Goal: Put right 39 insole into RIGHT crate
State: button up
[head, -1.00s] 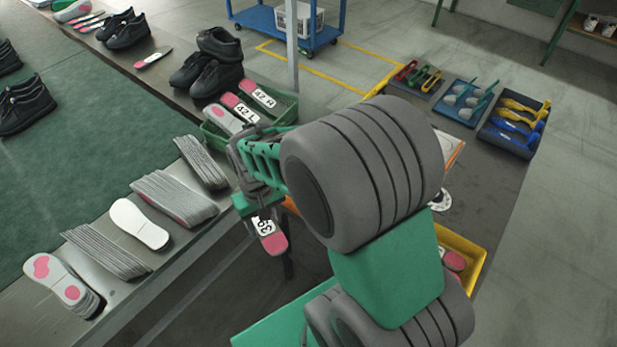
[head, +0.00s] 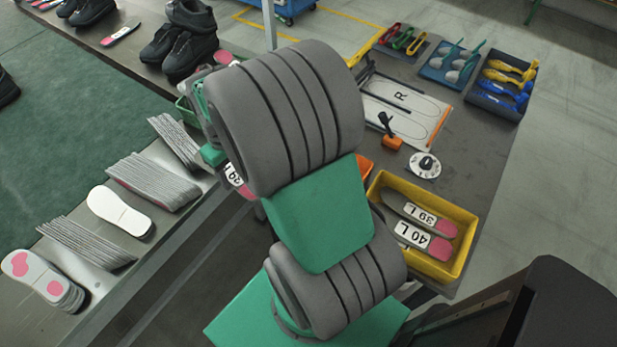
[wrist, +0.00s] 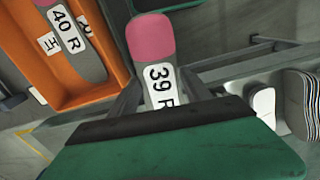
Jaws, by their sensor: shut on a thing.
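The insole labelled 39 R (wrist: 158,75), grey with a pink end, is held in my gripper (wrist: 165,122) in the wrist view. My gripper is shut on it, and the pink end sticks out past the jaws. In the head view a piece of this insole (head: 234,177) shows left of my arm, which hides most of the gripper. An orange crate (wrist: 22,58) is at the upper left of the wrist view with a 40 R insole (wrist: 68,38) inside. The held insole is apart from it, to its right. In the head view only an orange sliver (head: 366,167) shows behind my arm.
A yellow crate (head: 464,262) holds the 39 L and 40 L insoles. Behind it are a dial (head: 425,165) and a board marked R (head: 400,95). Insole stacks (head: 152,180) line the left bench edge. A gap lies between bench and table.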

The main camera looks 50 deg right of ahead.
jog(key=s+d+r+b, duration=0.15)
jog(key=s+d, duration=0.25)
jog(key=d, duration=0.4)
jog(key=s+d+r+b, duration=0.1)
jog(key=s+d+b, duration=0.15)
jog(key=d, duration=0.65)
jog(key=s+d+r+n+b, duration=0.1)
jog(key=s+d+r, duration=0.1)
jog(key=s+d, duration=0.55)
jog(key=s+d+r+b, duration=0.1)
jog(key=s+d, duration=0.3)
jog(key=s, duration=0.6)
jog(key=w+a+f, duration=0.2)
jog(key=w+f, duration=0.1)
jog(key=w+a+f+p, duration=0.1)
jog(key=w+a+f, duration=0.1)
jog(key=w+a, duration=0.1)
jog(key=w+a+f, duration=0.2)
jog(key=w+f, duration=0.1)
jog(key=w, duration=0.2)
jog(key=shift+a+f, duration=0.3)
jog(key=shift+f, duration=0.05)
jog(key=f, duration=0.3)
jog(key=shift+w+a+f, duration=0.1)
jog(key=shift+w+f, duration=0.1)
jog(key=shift+f, duration=0.15)
